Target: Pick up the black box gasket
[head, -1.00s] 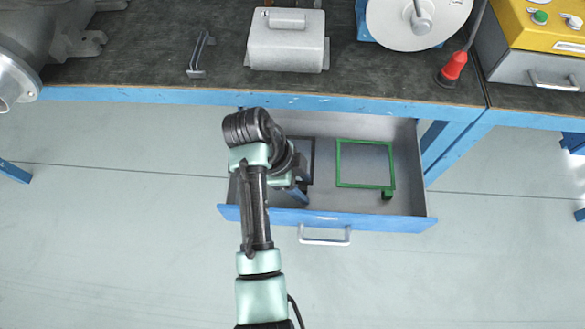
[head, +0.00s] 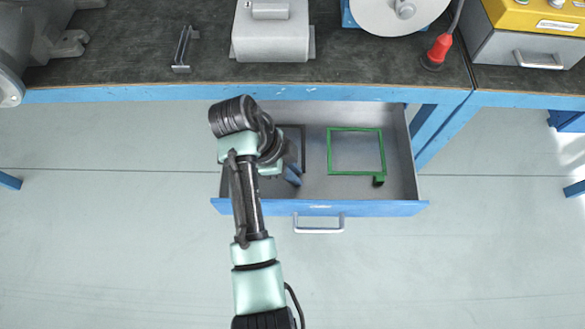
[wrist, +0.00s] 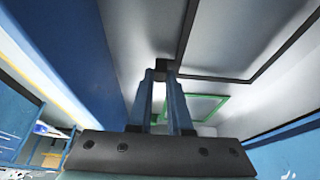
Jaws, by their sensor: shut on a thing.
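The black box gasket (head: 303,147) is a thin dark rectangular frame in the open drawer, left of a green gasket. My arm hides most of its left part in the head view. In the wrist view its dark bars (wrist: 187,28) run up from my fingertips. My gripper (wrist: 162,74) is shut on a small black piece of the gasket between its two blue fingers. In the head view my gripper (head: 294,176) is low in the drawer, partly hidden by my wrist. I cannot tell whether the gasket touches the drawer floor.
The green gasket (head: 356,130) lies on the drawer floor (head: 345,190) at the right, near the black one. The drawer's blue front (head: 375,209) and the bench edge (head: 150,94) bound the space. A grey box (head: 270,38) and a dark bracket (head: 183,50) sit on the bench above.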

